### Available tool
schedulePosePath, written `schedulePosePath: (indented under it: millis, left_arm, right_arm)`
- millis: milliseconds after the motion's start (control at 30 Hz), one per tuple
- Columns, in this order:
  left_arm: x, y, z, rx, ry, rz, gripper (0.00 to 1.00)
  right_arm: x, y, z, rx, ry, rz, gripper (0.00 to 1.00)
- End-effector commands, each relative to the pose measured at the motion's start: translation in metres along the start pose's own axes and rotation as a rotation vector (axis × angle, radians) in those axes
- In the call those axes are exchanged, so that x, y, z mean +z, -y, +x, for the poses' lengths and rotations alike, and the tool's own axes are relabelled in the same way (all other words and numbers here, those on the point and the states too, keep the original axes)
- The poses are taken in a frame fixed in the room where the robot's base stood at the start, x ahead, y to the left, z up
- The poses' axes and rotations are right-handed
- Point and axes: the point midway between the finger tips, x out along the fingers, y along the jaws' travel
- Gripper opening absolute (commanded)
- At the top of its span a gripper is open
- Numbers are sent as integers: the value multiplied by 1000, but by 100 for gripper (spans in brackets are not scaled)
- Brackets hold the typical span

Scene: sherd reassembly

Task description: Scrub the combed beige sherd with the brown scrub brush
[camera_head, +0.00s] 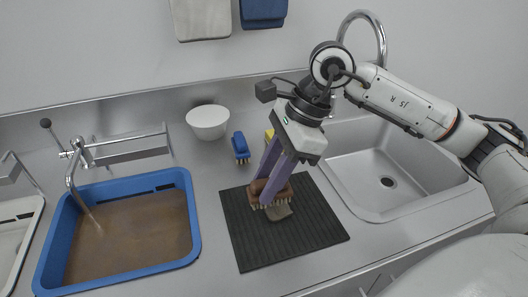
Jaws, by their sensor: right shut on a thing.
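My right gripper (272,183) is shut on the brown scrub brush (271,196), with its fingers pointing down over the black mat. The brush's pale bristles face down. A beige-brown sherd (279,211) lies on the mat at the front right of the brush, partly hidden by it. The bristles are at or just above the sherd; I cannot tell whether they touch. Any combing on the sherd is too small to make out. My left gripper is not in view.
The ribbed black mat (314,232) lies on the steel counter. A blue brush (240,147), a white bowl (208,121) and a partly hidden yellow thing (269,135) stand behind it. A blue basin (196,222) of brown water is left, a steel sink (352,170) right.

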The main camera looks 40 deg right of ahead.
Motion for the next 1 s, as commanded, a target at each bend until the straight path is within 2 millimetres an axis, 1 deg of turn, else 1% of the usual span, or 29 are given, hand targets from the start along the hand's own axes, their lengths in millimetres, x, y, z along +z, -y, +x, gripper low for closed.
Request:
schedulePosePath:
  millis: [33,200,633,800,1000]
  left_arm:
    - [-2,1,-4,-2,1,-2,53]
    - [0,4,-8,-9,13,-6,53]
    - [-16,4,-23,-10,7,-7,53]
    - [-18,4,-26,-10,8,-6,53]
    - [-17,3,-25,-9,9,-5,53]
  right_arm:
    - [1,-1,-5,3,-3,2,10]
    - [5,-1,-18,1,-3,4,10]
    - [15,-2,-51,-2,-3,12,10]
    - [16,-2,-56,-2,-3,14,10]
    - [16,-2,-56,-2,-3,14,10]
